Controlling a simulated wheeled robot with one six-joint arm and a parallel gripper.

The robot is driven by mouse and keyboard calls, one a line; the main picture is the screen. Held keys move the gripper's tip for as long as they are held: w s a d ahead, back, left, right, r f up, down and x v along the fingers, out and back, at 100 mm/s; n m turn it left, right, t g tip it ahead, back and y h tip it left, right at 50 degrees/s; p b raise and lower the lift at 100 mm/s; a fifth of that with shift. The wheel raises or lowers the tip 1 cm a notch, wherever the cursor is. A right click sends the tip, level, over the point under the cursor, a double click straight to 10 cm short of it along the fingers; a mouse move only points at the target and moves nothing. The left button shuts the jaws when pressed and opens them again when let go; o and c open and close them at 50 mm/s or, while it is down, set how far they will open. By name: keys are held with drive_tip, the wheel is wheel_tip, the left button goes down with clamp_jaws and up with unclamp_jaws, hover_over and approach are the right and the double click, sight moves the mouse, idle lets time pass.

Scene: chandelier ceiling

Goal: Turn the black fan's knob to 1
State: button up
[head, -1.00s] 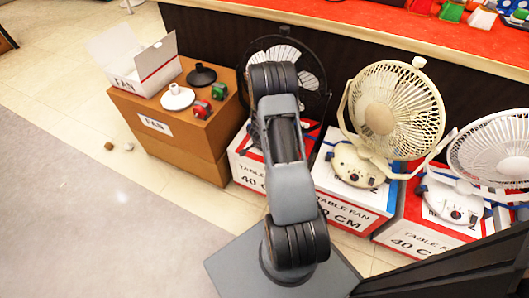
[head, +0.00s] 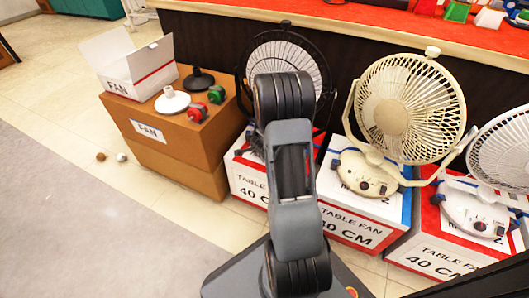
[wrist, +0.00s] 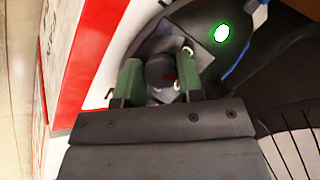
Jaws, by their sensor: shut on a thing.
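The black fan (head: 288,58) stands at the back in the head view, partly hidden behind my arm. In the wrist view its black base (wrist: 205,62) shows a round dark knob (wrist: 160,69) with a small red mark and a lit green light (wrist: 222,33). My gripper (wrist: 158,76) has its two green fingers on either side of the knob, shut on it. Most of the scale around the knob is hidden, so I cannot read its setting. In the head view my gripper and the knob are hidden behind my arm.
A cream fan (head: 412,108) and a white fan (head: 505,150) stand on boxes to the right. A brown box (head: 170,150) at left bears an open carton (head: 135,72) and small parts. The floor at left is mostly clear.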

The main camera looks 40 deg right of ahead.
drive_tip(key=shift+w, duration=0.1)
drive_tip(key=o, duration=0.9)
drive_tip(key=p+v, duration=0.8)
drive_tip(key=v, duration=0.6)
